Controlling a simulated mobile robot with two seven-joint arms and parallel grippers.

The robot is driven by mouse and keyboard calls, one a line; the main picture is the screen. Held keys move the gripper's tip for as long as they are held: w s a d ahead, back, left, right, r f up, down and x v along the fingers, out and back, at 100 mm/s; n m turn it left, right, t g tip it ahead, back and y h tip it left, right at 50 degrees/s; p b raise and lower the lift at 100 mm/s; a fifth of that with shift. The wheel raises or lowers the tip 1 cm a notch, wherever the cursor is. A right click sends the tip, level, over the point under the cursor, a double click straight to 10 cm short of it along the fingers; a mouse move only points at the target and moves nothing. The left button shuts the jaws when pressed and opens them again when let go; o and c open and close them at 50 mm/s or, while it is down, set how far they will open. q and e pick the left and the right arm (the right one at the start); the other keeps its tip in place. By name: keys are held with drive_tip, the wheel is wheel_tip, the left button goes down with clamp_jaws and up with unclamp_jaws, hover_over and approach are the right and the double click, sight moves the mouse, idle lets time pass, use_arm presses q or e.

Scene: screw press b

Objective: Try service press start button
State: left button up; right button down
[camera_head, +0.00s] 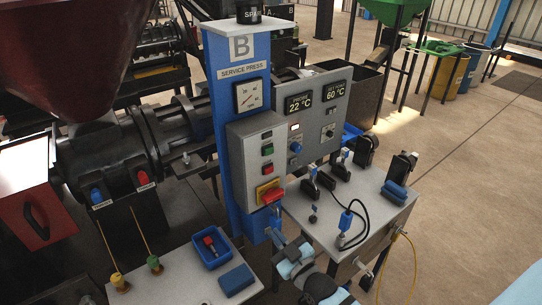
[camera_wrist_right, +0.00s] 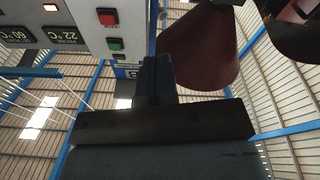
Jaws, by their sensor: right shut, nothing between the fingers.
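The service press has a grey control box (camera_head: 247,160) on a blue column. On the box are a green button (camera_head: 267,149) and a red button (camera_head: 267,168) below it, and a red rotary switch on a yellow plate (camera_head: 265,187) at the lower corner. The wrist view is upside down and also shows the green button (camera_wrist_right: 114,44) and the red button (camera_wrist_right: 107,17). My right gripper (camera_head: 277,237) is shut and empty, below the switch in the head view. In the wrist view its fingers (camera_wrist_right: 157,65) are apart from the green button. My left gripper is out of view.
A second panel with displays (camera_head: 318,98) reading 22 °C and 60 °C adjoins the box. A grey table (camera_head: 375,205) with clamps and a cable is at the right. A bench (camera_head: 180,285) with a blue tray (camera_head: 198,257) is at the lower left. Open floor lies far right.

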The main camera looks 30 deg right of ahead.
sight(270, 151)
drive_tip(key=w+d+r+m+t+h, duration=0.1)
drive_tip(key=w+d+r+t+h, duration=0.1)
drive_tip(key=r, duration=0.4)
drive_tip(key=w+d+r+m+t+h+b, duration=0.1)
drive_tip(key=w+d+r+t+h, duration=0.1)
drive_tip(key=d+r+t+h, duration=0.2)
wheel_tip(270, 151, up, 3)
drive_tip(key=d+h, duration=0.2)
drive_tip(key=d, duration=0.1)
drive_tip(key=shift+w+m, duration=0.15)
drive_tip(key=shift+m, duration=0.25)
drive_tip(key=shift+f, duration=0.1)
drive_tip(key=w+b, duration=0.3)
drive_tip(key=w, duration=0.5)
drive_tip(key=shift+w+a, duration=0.4)
